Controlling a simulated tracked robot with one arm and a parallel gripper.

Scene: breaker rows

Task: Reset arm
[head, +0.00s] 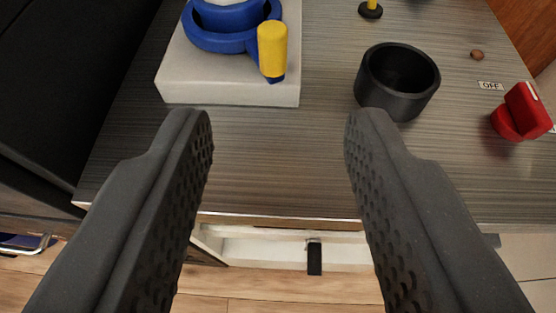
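My gripper (278,122) is open and empty in the head view. Its two dark, textured fingers are wide apart, with the grey striped panel surface (270,160) seen between them. No breaker rows can be made out in this view. Past the left finger, a blue ring-shaped part with a yellow handle (272,48) sits on a white block (228,92). Past the right finger is a black open cup (398,82). A red knob (522,113) stands at the right beside an OFF label (490,86). The fingers appear apart from all of these.
A small yellow-topped black part (370,8) is at the top edge, and a small brown knob (477,54) is at upper right. A white open drawer or frame (270,250) with a black tab (314,258) lies below the panel edge. A black box (70,80) fills the left.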

